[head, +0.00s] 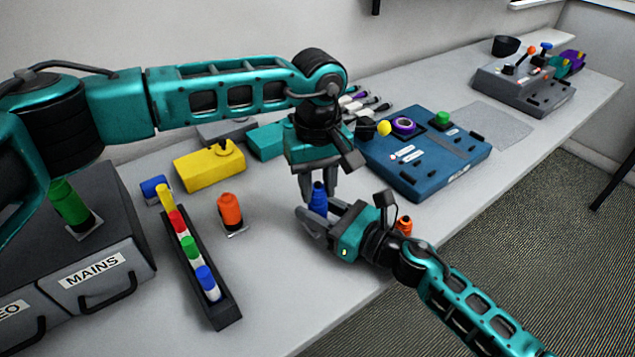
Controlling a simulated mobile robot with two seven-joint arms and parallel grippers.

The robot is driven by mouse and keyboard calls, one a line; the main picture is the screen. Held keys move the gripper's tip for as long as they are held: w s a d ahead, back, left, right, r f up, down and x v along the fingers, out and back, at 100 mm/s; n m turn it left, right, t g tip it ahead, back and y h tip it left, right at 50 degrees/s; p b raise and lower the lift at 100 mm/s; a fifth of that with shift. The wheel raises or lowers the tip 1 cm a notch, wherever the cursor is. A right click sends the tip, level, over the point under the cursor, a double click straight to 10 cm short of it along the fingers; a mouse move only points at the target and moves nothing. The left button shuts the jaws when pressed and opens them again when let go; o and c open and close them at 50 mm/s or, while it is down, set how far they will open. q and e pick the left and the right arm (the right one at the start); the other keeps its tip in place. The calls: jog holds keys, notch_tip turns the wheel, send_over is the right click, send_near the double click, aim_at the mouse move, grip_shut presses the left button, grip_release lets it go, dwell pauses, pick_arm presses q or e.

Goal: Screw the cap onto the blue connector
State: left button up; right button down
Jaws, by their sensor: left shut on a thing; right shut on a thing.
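The blue connector (319,208) stands upright near the middle of the table in the head view. My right gripper (318,218) comes in from the lower right and is shut on its body. My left gripper (318,192) points straight down from above and is shut on the narrower blue top piece, which I take for the cap (319,187). The cap is directly above the connector and in line with it. The fingers hide most of both pieces, so I cannot tell how far the cap sits on the thread.
A black rack (222,312) with several coloured connectors, an orange connector (230,210) and a yellow box (208,168) stand left. A blue panel box (425,155) is behind right. Another orange piece (404,225) is beside my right wrist. The grey MAINS box (105,270) is far left.

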pick_arm(q)
jog(key=m, duration=0.7)
jog(key=o, duration=1.1)
jog(key=shift+c, duration=0.2)
notch_tip(320, 180, up, 12)
pick_arm(e)
jog(key=c, duration=0.5)
grip_release()
jog(key=shift+c, duration=0.2)
